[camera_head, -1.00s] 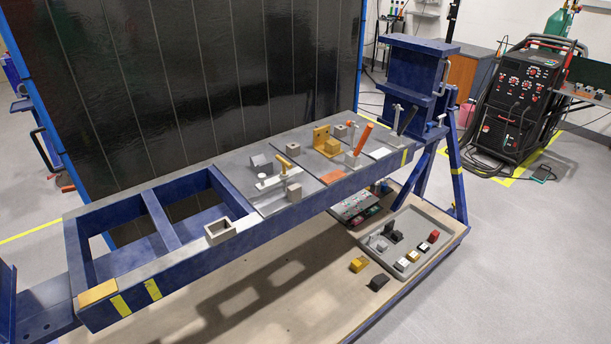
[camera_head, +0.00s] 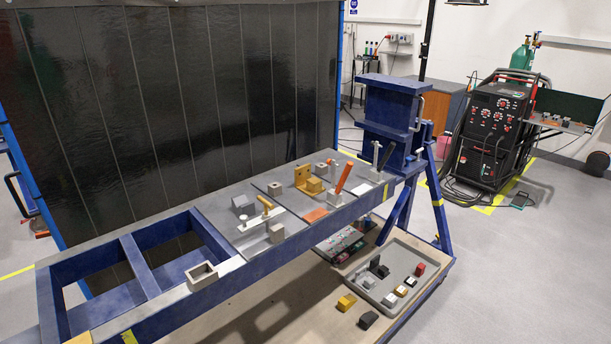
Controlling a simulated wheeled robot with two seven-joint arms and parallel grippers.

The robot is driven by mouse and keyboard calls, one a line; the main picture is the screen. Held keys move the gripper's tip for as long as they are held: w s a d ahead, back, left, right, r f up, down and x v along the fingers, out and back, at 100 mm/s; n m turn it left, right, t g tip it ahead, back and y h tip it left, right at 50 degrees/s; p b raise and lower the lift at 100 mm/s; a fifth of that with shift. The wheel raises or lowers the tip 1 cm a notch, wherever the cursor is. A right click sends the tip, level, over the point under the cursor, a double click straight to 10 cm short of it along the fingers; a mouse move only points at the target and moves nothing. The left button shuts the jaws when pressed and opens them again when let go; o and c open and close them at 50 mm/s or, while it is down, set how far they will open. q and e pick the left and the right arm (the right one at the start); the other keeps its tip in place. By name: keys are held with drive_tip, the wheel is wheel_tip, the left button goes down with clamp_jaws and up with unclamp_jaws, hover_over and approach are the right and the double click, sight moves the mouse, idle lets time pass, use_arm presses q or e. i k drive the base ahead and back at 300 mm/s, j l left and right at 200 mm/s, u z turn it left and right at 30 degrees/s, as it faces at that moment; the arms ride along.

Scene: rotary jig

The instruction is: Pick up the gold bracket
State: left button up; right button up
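The gold bracket (camera_head: 301,175) stands on the grey plate of the blue jig table, toward its right half. It has an upright plate with a gold block-like part in front at its foot. An orange-handled clamp (camera_head: 343,178) stands just to its right, and a small grey block (camera_head: 334,169) sits behind it. Neither of my grippers is in view, and nothing is touching the bracket.
A gold-handled clamp (camera_head: 262,213) and several grey blocks share the jig top (camera_head: 216,210). Below, a grey tray (camera_head: 392,312) holds small parts. A yellow block (camera_head: 346,302) lies beside it. A welding machine (camera_head: 497,130) stands right.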

sight(303, 181)
drive_tip(key=i+l, duration=0.2)
drive_tip(key=l, duration=0.2)
drive_tip(key=i+l+u, duration=0.1)
drive_tip(key=l, duration=0.25)
drive_tip(key=i+l, duration=0.3)
drive_tip(key=i+l+u, duration=0.1)
drive_tip(key=l, duration=0.4)
drive_tip(key=i, duration=0.1)
